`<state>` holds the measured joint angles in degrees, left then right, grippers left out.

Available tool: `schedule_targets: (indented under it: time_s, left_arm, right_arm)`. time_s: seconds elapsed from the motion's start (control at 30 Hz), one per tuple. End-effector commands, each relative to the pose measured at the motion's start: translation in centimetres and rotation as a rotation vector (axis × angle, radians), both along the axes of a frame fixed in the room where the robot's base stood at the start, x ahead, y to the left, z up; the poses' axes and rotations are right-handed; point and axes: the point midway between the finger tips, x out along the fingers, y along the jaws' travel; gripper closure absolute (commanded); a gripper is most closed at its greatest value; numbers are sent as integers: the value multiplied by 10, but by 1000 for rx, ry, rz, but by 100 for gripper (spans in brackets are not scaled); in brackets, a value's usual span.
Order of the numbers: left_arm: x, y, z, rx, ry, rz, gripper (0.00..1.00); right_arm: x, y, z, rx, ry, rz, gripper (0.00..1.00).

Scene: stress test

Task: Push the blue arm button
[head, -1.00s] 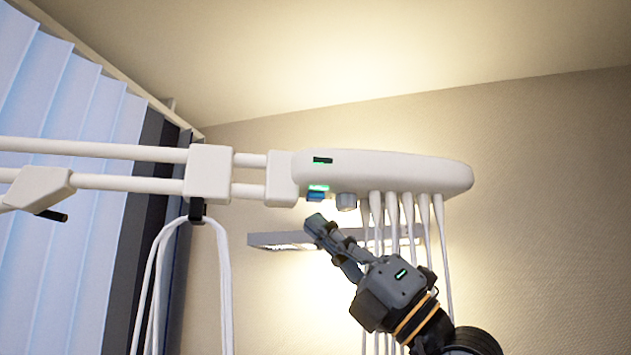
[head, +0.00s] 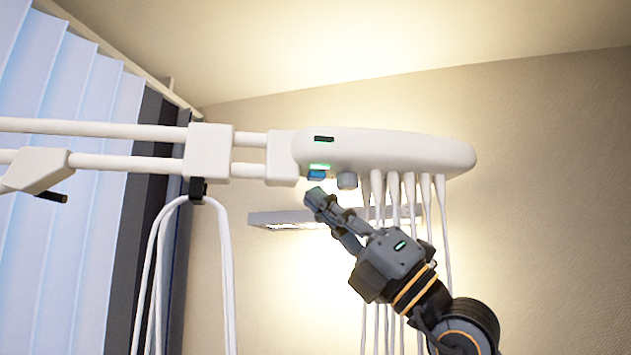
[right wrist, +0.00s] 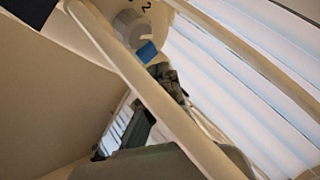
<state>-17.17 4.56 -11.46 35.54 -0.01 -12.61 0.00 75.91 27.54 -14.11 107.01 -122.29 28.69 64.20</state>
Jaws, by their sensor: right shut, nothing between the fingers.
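The blue arm button (head: 316,175) sits on the underside of the white arm head (head: 395,150), just below a green light. It also shows as a small blue block in the right wrist view (right wrist: 147,52). My right gripper (head: 316,195) is shut and empty, with its fingertips just below the button in the head view. A small gap seems to separate them, though I cannot tell the depth. In the right wrist view the dark fingertips (right wrist: 168,77) show close beside the button. My left gripper is not in view.
A grey knob (head: 346,180) sits right of the button. Several white hoses (head: 427,230) hang from the arm head behind my right arm. A grey wall shelf (head: 275,218) is behind. White cables (head: 222,260) loop down at left, near the window blinds (head: 50,220).

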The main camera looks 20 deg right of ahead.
Motion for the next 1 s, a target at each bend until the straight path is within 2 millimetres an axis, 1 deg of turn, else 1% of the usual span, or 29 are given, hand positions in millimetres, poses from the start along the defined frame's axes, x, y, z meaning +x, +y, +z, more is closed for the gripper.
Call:
schedule_targets:
  time_s: [0.47,0.73,1.0]
  left_arm:
    - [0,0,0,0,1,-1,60]
    - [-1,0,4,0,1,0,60]
    - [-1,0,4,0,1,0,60]
  right_arm:
    - [0,0,0,0,0,0,100]
    - [0,0,9,1,0,2,100]
    - [0,0,9,0,0,0,100]
